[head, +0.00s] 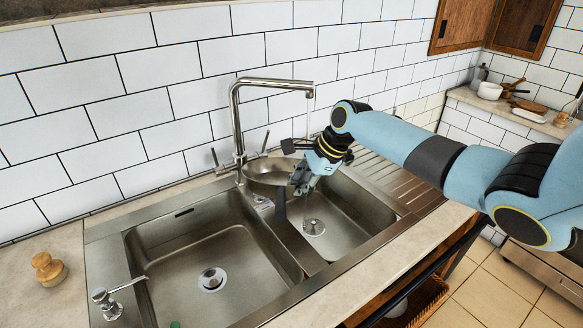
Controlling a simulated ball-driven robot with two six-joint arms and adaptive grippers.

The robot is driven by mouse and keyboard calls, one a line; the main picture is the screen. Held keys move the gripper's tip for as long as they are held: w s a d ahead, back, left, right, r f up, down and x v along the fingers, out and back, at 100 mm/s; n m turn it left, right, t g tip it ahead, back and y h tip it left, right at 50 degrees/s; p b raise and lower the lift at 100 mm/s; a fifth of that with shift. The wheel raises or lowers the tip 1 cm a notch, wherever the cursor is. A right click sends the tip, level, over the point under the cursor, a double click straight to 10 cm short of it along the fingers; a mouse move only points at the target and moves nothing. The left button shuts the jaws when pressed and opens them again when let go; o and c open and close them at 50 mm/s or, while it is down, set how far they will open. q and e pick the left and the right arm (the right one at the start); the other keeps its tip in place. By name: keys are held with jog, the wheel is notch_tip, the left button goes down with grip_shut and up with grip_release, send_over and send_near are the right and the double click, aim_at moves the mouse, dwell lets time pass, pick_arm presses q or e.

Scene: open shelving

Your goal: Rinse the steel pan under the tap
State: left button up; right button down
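The steel pan (266,172) is at the back of the double sink, beside the tap column and above the divider between the basins. The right gripper's fingers (299,187) are at the pan's right side and seem shut on it; the exact contact is partly hidden by the gripper. A dark strip, perhaps the pan's handle (281,204), points down toward the divider. The chrome tap (238,115) arches over from the left, and a thin stream of water (308,118) drops from its spout toward the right wrist, right of the pan. My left gripper is out of view.
The left basin (180,250) is empty apart from its drain and a small green item at the front. The right basin (345,222) is open below my gripper. A soap dispenser (112,298) and a wooden brush (48,268) stand at left. The ribbed drainboard (385,182) is clear.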

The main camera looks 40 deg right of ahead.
aim_at(282, 186)
jog(key=shift+r, duration=0.1)
dwell(0.5)
jog(key=s+a+r, duration=0.2)
jog(key=a+r, duration=0.2)
jog(key=shift+a, duration=0.3)
dwell(0.6)
